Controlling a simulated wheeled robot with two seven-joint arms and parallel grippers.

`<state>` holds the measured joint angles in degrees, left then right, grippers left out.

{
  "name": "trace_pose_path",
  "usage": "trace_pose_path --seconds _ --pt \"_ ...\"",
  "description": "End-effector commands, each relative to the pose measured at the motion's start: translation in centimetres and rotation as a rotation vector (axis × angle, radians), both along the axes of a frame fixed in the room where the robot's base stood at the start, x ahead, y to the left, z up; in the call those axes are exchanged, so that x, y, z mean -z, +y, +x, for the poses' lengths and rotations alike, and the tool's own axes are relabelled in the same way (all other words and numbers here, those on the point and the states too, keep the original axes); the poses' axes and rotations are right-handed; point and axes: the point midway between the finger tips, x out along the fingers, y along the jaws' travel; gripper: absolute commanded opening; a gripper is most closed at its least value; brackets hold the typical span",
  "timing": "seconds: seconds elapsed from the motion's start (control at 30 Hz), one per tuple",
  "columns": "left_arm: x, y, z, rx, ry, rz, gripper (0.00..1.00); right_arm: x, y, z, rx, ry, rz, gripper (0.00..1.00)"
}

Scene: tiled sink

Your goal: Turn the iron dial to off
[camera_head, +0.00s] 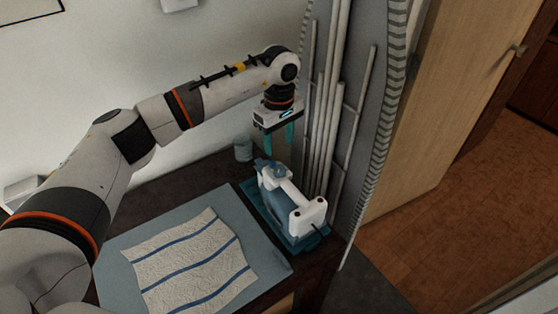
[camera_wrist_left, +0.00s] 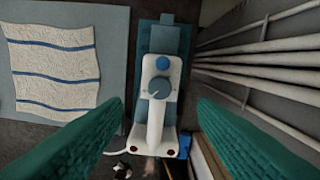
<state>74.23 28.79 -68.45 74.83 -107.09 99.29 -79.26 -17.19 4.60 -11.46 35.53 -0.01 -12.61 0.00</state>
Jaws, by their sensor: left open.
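The iron (camera_head: 292,201) is white and blue and rests on a teal stand (camera_head: 262,213) near the right edge of the dark table. In the left wrist view the iron (camera_wrist_left: 152,120) lies between my fingers, with a round grey-blue dial (camera_wrist_left: 159,89) and a blue button (camera_wrist_left: 162,63) above it. A pointer mark shows on the dial, but its setting cannot be read. My left gripper (camera_head: 278,138) points down above the far end of the iron, apart from it. Its teal fingers are open and empty. My right gripper is out of view.
A striped cloth (camera_head: 195,262) lies on a blue-grey mat (camera_head: 122,244) left of the iron. A glass (camera_head: 243,149) stands behind the iron. An upright ironing board (camera_head: 375,90) with metal legs (camera_head: 327,95) stands close on the right. A wooden door (camera_head: 440,90) is beyond it.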

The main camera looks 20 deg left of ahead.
Motion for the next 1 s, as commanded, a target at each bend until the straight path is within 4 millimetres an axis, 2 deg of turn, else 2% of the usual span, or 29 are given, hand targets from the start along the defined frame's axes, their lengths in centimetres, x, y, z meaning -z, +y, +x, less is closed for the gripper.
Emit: trace_pose_path --seconds 0.2,0.4,0.6,0.83,0.87,1.0 --pt "4.5 0.0 -0.1 -0.002 0.004 0.000 0.53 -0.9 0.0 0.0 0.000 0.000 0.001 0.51" --pt "7.4 0.0 0.0 -0.003 0.002 0.000 0.53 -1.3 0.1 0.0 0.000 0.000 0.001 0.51" --pt "8.5 0.0 0.0 -0.003 -0.001 0.000 0.53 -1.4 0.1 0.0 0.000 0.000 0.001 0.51" --pt "8.6 0.0 0.0 -0.003 -0.001 0.000 0.53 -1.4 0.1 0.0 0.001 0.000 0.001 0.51" --pt "8.6 0.0 0.0 -0.003 -0.001 0.000 0.51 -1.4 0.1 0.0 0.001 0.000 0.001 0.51" --pt "8.6 0.0 0.0 -0.003 -0.001 0.000 0.28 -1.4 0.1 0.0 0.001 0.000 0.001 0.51"
